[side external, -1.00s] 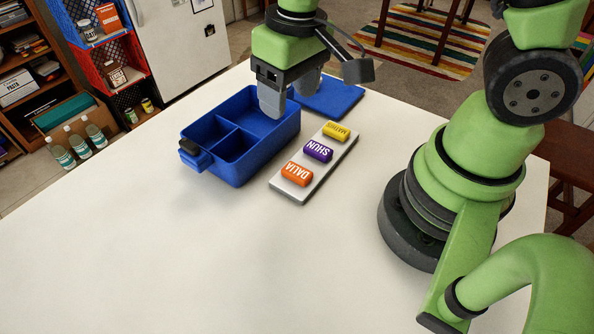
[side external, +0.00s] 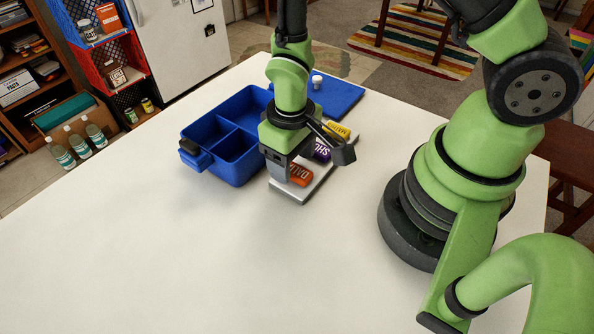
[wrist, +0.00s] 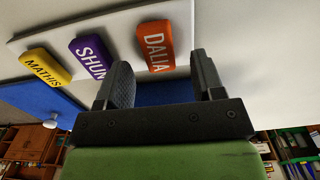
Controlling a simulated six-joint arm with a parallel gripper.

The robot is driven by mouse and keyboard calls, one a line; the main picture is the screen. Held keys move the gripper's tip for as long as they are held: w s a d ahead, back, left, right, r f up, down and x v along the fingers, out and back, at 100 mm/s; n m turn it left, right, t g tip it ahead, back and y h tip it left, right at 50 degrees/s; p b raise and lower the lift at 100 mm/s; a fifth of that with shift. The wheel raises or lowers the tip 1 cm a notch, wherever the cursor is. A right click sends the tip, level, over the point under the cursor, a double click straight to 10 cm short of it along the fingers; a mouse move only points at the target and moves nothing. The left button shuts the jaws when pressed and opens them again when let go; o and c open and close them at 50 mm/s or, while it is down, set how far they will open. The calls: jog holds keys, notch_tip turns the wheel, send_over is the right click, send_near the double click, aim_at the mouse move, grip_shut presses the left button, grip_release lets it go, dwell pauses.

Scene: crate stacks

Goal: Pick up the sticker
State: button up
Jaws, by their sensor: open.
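An orange block marked DALIA (side external: 300,175), a purple block marked SHUN (side external: 322,152) and a yellow block marked MATHIS (wrist: 45,68) lie in a row on a pale plate (side external: 283,193). No separate flat sticker can be made out. My gripper (side external: 289,168) is open over the DALIA end of the plate. In the wrist view the orange block (wrist: 156,46) sits just beyond the fingertips, roughly between their lines. I cannot tell whether the fingers touch it. My arm partly hides SHUN and the yellow block in the side view.
A blue compartment box (side external: 190,135) stands left of the plate, with its compartments looking empty where visible. Behind the plate lies a flat blue panel (side external: 345,97) bearing a small white object (side external: 317,80). The front of the white table (side external: 180,260) is clear.

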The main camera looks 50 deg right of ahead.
jog(key=shift+f, duration=0.85)
jog(key=c, duration=1)
jog(key=shift+r, duration=0.2)
